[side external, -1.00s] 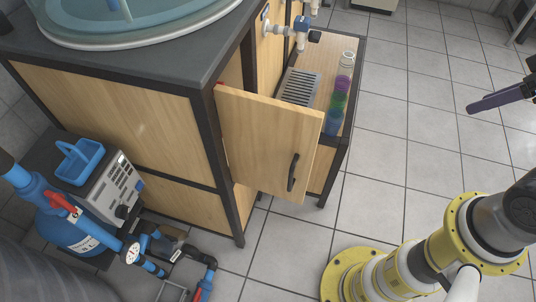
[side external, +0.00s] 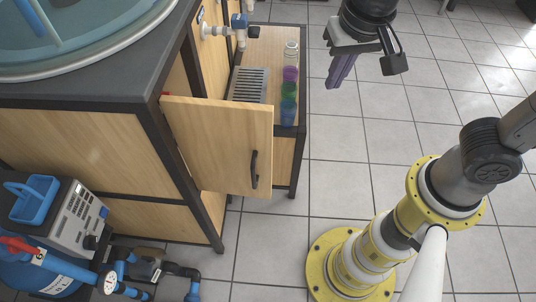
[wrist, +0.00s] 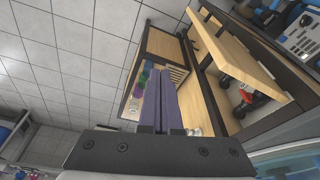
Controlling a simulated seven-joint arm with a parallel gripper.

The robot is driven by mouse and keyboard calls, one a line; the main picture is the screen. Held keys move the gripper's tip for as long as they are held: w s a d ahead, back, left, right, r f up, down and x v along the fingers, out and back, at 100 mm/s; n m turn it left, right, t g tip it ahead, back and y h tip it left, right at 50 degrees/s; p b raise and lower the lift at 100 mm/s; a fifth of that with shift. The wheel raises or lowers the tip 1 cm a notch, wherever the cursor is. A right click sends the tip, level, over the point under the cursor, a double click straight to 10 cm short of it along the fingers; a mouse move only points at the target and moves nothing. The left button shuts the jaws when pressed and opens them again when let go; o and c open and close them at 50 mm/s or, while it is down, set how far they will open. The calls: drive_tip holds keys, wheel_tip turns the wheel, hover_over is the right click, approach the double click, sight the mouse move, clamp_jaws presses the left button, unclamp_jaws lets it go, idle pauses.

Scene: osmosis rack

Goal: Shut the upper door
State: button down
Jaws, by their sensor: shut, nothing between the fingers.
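The upper door (side external: 222,146) is a light wood panel with a black bar handle (side external: 254,169). It stands open, swung out from the dark-framed cabinet (side external: 150,113). In the wrist view the door (wrist: 238,48) sticks out at the upper right, with the cabinet's opening beside it. My gripper (side external: 334,84) has purple fingers pressed together, pointing down, with nothing between them. It is in the air to the right of the door and above its handle, clear of both. In the wrist view the shut fingers (wrist: 162,78) lie left of the door.
A low side bench (side external: 293,50) behind the door holds a row of coloured cups (side external: 289,90) and a grey slotted rack (side external: 248,85). Blue pipework and a pump unit (side external: 65,222) stand at the lower left.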

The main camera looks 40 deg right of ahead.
drive_tip(key=a+f+m+h, duration=0.1)
drive_tip(key=a+f+m, duration=0.15)
drive_tip(key=a, duration=0.55)
drive_tip(key=m+h, duration=0.2)
approach(269, 157)
drive_tip(key=s+a+r, duration=0.4)
drive_tip(key=s, duration=0.1)
drive_tip(key=shift+w+d+f, duration=0.85)
drive_tip(key=shift+d+f, duration=0.1)
drive_tip(key=shift+f, duration=0.65)
drive_tip(key=shift+w+d+f, duration=0.9)
drive_tip(key=shift+d+f, duration=0.05)
drive_tip(key=shift+f, duration=0.65)
drive_tip(key=shift+w+d+f, duration=0.85)
drive_tip(key=shift+d+f, duration=0.1)
drive_tip(key=shift+f, duration=0.65)
drive_tip(key=shift+d+t+y, duration=0.1)
drive_tip(key=shift+t+y, duration=0.2)
